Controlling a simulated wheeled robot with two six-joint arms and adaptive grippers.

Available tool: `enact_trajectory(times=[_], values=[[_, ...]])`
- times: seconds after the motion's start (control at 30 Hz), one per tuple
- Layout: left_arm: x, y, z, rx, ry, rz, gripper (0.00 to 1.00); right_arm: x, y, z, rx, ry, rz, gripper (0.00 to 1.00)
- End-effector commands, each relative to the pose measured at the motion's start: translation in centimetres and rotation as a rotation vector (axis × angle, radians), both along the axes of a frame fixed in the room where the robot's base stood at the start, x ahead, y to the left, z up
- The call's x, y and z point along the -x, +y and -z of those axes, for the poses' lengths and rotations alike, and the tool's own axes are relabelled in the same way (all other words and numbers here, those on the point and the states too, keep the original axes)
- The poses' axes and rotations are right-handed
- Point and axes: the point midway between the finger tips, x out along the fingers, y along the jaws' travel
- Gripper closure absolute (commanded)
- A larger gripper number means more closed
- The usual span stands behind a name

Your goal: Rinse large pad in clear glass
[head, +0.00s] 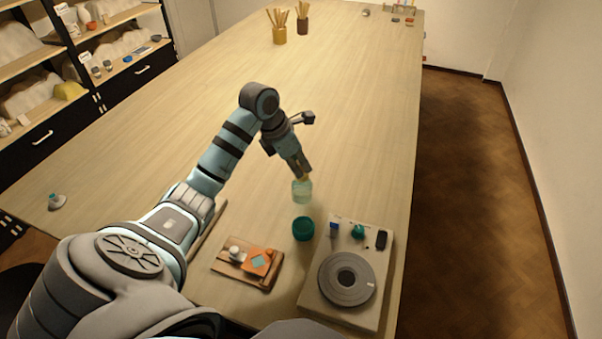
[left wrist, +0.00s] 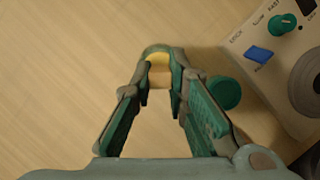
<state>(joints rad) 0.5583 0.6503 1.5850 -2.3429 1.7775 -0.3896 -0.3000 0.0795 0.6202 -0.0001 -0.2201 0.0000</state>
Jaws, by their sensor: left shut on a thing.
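The clear glass (head: 301,193), tinted pale green, stands on the table directly below my left gripper (head: 304,174). My left gripper points down and is shut on a yellow pad (left wrist: 159,59), which shows between the fingertips (left wrist: 163,78) in the left wrist view. In the head view the pad is mostly hidden by the fingers, at the glass's rim. I cannot tell how far it is inside the glass. My right gripper is not in view.
A teal cup (head: 303,230) stands just in front of the glass. A machine with a grey turntable (head: 347,279) is at the front right, beside a wooden board (head: 228,268) with an orange block (head: 258,262). Brush pots (head: 279,34) stand far back. The table's middle is clear.

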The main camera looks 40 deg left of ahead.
Motion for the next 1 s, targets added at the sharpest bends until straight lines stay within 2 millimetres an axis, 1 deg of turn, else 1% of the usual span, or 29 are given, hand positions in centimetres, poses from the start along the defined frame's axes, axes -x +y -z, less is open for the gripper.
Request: enact_trajectory(times=[0.5,0.57,0.8,0.9,1.0], values=[[0.0,0.0,0.0,0.0,0.0,0.0,1.0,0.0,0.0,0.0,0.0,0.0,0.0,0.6],[0.0,0.0,-0.4,0.0,-0.001,0.0,1.0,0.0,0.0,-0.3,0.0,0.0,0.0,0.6],[0.0,0.0,-3.4,0.0,-0.002,0.001,1.0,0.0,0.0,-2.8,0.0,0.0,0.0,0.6],[0.0,0.0,-3.8,0.0,-0.001,0.0,1.0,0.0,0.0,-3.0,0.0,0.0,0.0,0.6],[0.0,0.0,-3.6,0.0,-0.001,0.0,1.0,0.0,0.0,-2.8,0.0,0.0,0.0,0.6]])
